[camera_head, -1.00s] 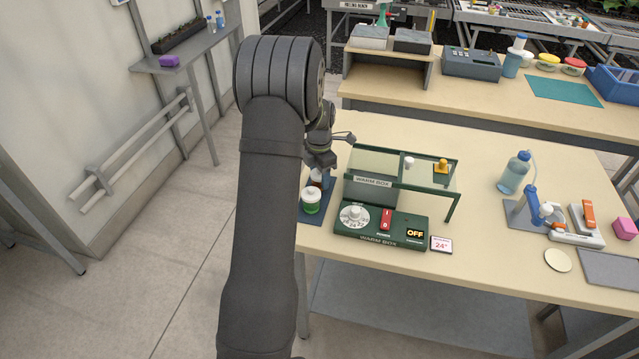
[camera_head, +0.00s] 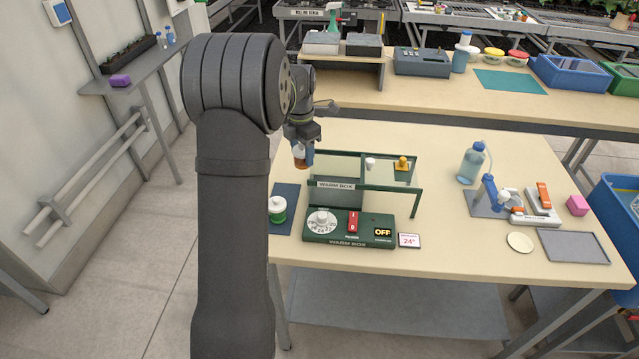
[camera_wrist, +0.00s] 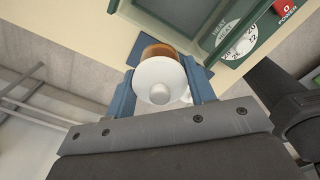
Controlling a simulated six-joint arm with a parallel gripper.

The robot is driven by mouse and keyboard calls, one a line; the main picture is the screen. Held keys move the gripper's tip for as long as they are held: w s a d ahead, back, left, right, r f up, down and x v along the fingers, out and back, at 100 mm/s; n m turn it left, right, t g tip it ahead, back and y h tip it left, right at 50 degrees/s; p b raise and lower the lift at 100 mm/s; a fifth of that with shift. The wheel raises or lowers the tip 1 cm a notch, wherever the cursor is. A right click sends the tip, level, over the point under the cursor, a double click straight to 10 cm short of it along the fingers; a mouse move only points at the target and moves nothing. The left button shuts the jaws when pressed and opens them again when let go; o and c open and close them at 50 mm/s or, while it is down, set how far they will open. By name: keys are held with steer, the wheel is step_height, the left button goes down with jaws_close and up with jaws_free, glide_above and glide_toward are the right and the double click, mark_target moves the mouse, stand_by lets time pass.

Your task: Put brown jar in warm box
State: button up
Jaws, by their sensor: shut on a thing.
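My gripper (camera_head: 303,158) is shut on the brown jar (camera_head: 299,151), which has a white lid and is held up off the table, left of the warm box. In the wrist view the jar (camera_wrist: 158,52) sits between the two blue fingers of my gripper (camera_wrist: 160,80), its white lid toward the camera. The warm box (camera_head: 348,241) is dark green with a glass top, a labelled front plate, a dial, a red power switch and a display reading OFF. Its dial also shows in the wrist view (camera_wrist: 238,42). The inside of the box is mostly hidden behind the front plate.
A green jar with a white lid (camera_head: 277,209) stands on a dark blue mat (camera_head: 284,191) left of the box. A wash bottle (camera_head: 472,163) stands farther right.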

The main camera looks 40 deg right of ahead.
glide_above(337, 178)
steer(key=s+a, duration=0.4)
steer(key=f, duration=0.4)
steer(key=shift+d+f, duration=0.2)
steer(key=shift+f, duration=2.3)
steer(key=shift+f, duration=0.15)
steer(key=o, duration=1.1)
steer(key=shift+c, duration=0.2)
step_height(337, 178, up, 12)
